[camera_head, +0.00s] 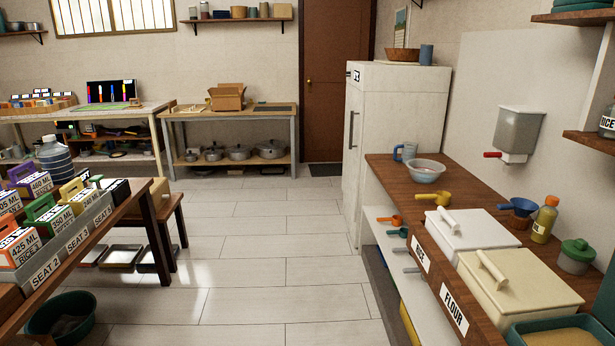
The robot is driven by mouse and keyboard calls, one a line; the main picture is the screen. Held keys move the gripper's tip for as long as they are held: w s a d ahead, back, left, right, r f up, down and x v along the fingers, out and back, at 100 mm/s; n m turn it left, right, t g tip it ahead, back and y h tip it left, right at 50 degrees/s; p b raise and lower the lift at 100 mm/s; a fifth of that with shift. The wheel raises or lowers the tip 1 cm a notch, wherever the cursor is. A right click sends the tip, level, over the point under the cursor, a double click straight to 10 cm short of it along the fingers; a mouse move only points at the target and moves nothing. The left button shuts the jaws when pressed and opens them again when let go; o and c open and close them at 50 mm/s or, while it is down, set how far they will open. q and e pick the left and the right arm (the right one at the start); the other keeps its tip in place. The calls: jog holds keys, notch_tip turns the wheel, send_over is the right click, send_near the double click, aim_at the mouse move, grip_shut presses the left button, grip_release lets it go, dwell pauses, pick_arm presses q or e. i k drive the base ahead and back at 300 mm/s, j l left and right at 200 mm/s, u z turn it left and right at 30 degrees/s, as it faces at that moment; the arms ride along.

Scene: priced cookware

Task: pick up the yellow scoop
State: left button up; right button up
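The yellow scoop (436,199) lies on the wooden counter (388,170) at the right. Its cup sits to the right and its handle points left, toward the counter's front edge. It is between the metal bowl (425,171) behind it and the white RICE bin (465,232) in front of it. Nothing covers the scoop. Neither of my grippers shows in the head view.
A cream FLOUR bin (525,285), blue scoop (521,206) and yellow bottle (545,219) stand nearer on the counter. Orange (388,220) and teal scoops hang along its front. A white fridge (400,115) stands behind. The tiled floor (265,250) is clear in the middle.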

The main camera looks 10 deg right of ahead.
aim_at(442, 198)
jog(key=i+z, duration=0.15)
jog(key=i, duration=0.8)
jog(key=i+j+z, duration=0.15)
jog(key=i, duration=0.75)
